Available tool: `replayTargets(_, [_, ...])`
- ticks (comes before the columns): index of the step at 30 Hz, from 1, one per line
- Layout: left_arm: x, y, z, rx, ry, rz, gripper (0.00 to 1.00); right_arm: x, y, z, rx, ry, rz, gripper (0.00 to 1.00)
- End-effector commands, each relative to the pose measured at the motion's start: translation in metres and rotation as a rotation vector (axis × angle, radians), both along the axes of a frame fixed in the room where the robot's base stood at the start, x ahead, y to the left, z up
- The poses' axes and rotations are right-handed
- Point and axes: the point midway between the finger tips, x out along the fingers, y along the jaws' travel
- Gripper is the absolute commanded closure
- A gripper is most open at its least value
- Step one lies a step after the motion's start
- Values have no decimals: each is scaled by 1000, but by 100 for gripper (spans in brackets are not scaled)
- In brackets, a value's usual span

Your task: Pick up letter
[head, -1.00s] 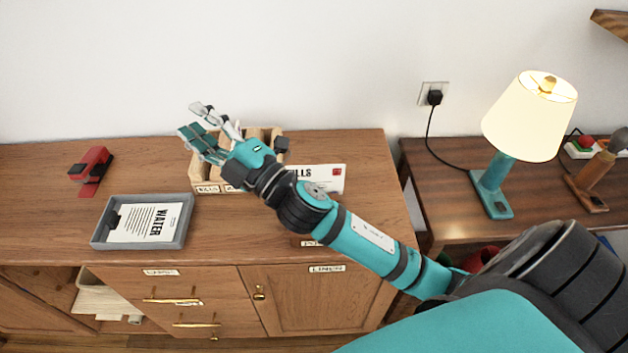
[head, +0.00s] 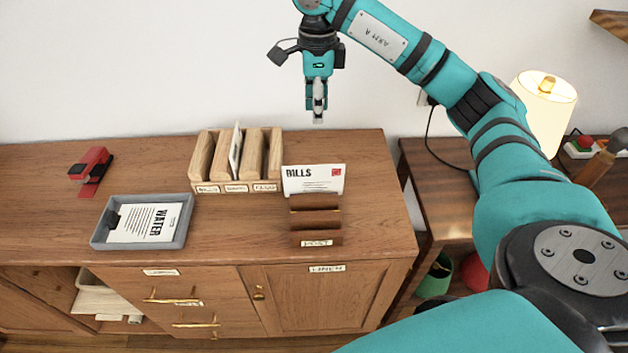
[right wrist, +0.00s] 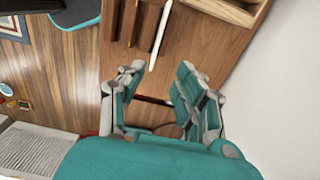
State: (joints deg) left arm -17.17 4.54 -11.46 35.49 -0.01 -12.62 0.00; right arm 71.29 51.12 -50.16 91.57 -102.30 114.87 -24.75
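A white letter marked BILLS (head: 314,180) with a red stamp stands upright in a small wooden holder (head: 316,222) labelled POST on the cabinet top. In the right wrist view the letter (right wrist: 161,28) shows edge-on as a thin white strip. My right gripper (head: 318,112) hangs pointing down, above and apart from the letter. In the right wrist view its fingers (right wrist: 156,82) are spread with nothing between them. Another letter, marked WATER (head: 146,223), lies in a grey tray (head: 184,232). My left gripper is not in view.
A wooden sorter (head: 274,160) with labelled slots stands left of the holder, a white paper (head: 236,150) upright in it. A red stapler (head: 91,170) sits at the left. A lit lamp (head: 545,100) stands on the right table, partly behind my arm.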

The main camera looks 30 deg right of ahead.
Motion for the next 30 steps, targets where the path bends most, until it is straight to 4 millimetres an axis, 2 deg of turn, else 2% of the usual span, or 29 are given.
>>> replayTargets(3, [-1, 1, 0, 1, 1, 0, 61, -2, 0, -22, -1, 10, 1, 66])
replayTargets(15, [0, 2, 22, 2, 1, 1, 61, -1, 2, -101, 2, 7, 2, 66])
replayTargets(22, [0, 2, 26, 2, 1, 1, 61, -1, 2, -119, 2, 3, 3, 66])
replayTargets(25, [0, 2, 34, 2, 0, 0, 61, -1, 4, -128, 2, 6, 3, 66])
replayTargets(30, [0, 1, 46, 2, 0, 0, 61, -1, 8, -155, 3, 6, 1, 66])
